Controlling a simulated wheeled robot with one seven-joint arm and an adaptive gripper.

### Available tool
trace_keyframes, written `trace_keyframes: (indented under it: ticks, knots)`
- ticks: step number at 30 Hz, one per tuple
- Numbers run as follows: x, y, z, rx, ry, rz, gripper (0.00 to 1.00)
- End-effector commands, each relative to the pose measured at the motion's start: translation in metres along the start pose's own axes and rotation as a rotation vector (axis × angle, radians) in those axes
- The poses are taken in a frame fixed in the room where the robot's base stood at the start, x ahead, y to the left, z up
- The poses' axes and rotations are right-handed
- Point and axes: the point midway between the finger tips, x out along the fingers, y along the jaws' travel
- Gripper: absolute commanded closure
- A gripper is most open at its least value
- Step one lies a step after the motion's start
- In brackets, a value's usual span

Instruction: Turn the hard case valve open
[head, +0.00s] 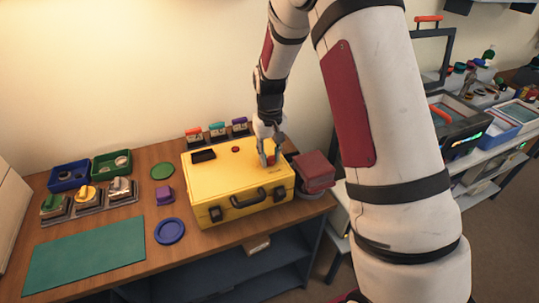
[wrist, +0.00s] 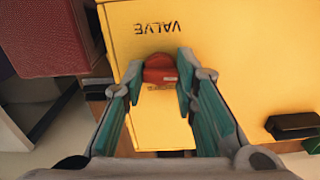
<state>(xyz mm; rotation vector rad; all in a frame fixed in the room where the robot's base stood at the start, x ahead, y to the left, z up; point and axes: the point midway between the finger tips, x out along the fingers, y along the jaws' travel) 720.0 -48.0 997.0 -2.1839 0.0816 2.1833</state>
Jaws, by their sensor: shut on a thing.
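The yellow hard case (head: 228,183) lies closed on the wooden workbench, with a black handle and latches on its front. It fills much of the wrist view (wrist: 245,60). The red valve knob (wrist: 160,69) sits on the lid beside the printed word VALVE, which reads upside down in the wrist view. My gripper (wrist: 160,80) points down over the lid's right part, its teal-padded fingers on both sides of the knob and shut on it. In the head view my gripper (head: 267,158) partly hides the knob. The valve's exact turn angle cannot be told.
A dark red box (head: 314,170) stands close to the case's right side. Small holders with coloured tops (head: 217,130) stand behind it. A purple block (head: 164,194), a blue dish (head: 170,231) and a green mat (head: 85,252) lie to the left.

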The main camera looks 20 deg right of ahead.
Motion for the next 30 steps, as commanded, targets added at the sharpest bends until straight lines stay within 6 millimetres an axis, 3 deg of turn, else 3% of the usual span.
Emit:
trace_keyframes:
  ticks: [22, 23, 25, 30]
  knots:
    - [-0.0005, -0.0006, -0.0006, -0.092, 0.002, 0.000, 1.00]
    - [-0.0005, -0.0006, -0.0006, -0.092, 0.002, 0.000, 0.71]
    - [-0.0004, -0.0006, -0.0005, -0.091, 0.002, 0.000, 0.55]
    - [-0.0003, -0.0004, -0.0003, -0.090, 0.001, 0.000, 0.53]
